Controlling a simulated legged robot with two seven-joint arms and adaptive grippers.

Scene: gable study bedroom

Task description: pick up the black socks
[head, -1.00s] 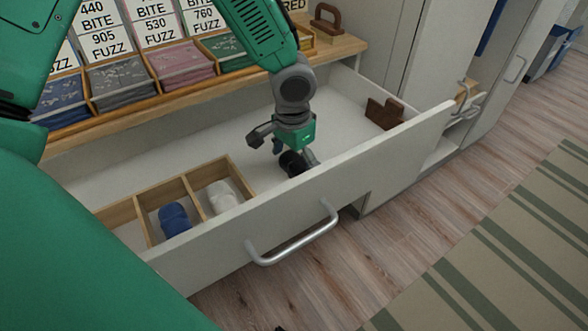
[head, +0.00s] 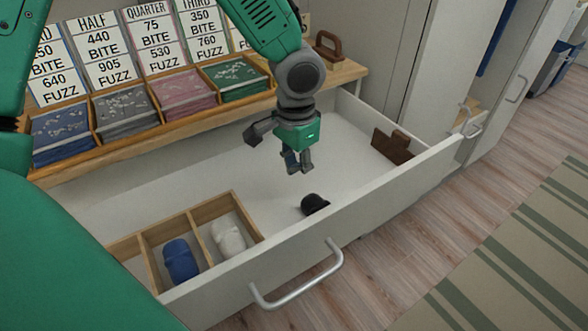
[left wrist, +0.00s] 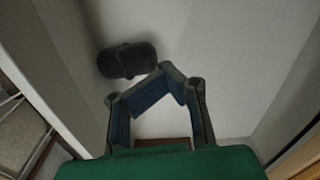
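The black socks (head: 315,203) lie as a dark rolled bundle on the white drawer floor, close to the drawer's front wall. In the left wrist view the bundle (left wrist: 127,60) lies beyond the fingertips, up and to the left, apart from them. My left gripper (head: 299,169) is above the drawer floor, behind and slightly left of the socks in the head view. Its fingertips (left wrist: 165,75) come together in the wrist view with nothing held between them. My right gripper is not in view.
The open drawer (head: 300,256) has a metal handle (head: 300,290). A wooden divider (head: 198,213) holds blue socks (head: 180,260) and white socks (head: 228,236). A brown wooden object (head: 392,146) is at the drawer's right end. Bins of packets line the desk behind.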

